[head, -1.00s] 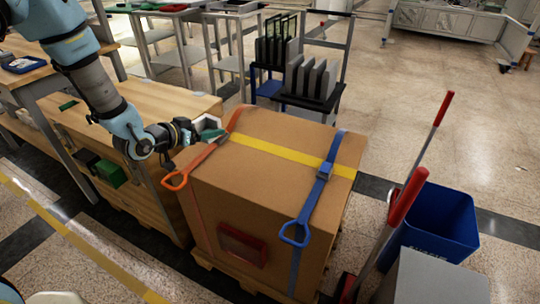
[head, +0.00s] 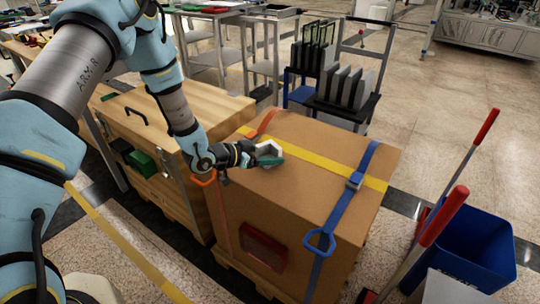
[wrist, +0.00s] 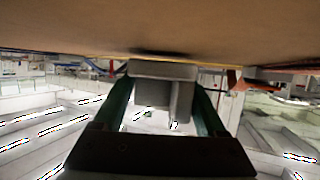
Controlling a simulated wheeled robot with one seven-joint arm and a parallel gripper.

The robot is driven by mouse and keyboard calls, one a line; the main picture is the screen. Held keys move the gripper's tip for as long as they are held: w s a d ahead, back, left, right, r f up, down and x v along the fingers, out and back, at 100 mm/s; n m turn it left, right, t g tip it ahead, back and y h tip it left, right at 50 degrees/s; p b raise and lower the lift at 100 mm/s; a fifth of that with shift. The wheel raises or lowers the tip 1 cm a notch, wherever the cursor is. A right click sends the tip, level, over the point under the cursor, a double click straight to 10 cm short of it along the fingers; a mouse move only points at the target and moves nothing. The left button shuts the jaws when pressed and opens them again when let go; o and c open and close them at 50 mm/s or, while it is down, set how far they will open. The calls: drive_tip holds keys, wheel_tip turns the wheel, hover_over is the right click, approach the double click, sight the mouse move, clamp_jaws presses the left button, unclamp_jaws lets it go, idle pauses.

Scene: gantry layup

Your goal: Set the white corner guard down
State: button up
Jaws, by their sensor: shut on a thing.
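The white corner guard (head: 268,148) is between the green fingers of my gripper (head: 260,157), over the left part of the top of the large cardboard box (head: 345,145), near the orange strap (head: 262,124). In the wrist view the guard (wrist: 160,70) shows as a pale angled piece held between the two green fingers. The brown box face (wrist: 160,25) fills the top of that view, with a dark shadow by the guard. I cannot tell whether the guard touches the box. The fingers hide part of it in the head view.
A yellow band (head: 320,156) and a blue strap (head: 341,210) cross the box. A wooden crate (head: 215,108) stands close on the left. A blue bin (head: 470,250) and red-handled tools (head: 440,222) stand on the right. A cart with dark panels (head: 345,95) stands behind.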

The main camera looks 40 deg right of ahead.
drive_tip(key=shift+f, duration=0.25)
drive_tip(key=shift+f, duration=0.2)
drive_tip(key=o, duration=1.2)
drive_tip(key=shift+o, duration=0.2)
drive_tip(key=shift+r, duration=0.25)
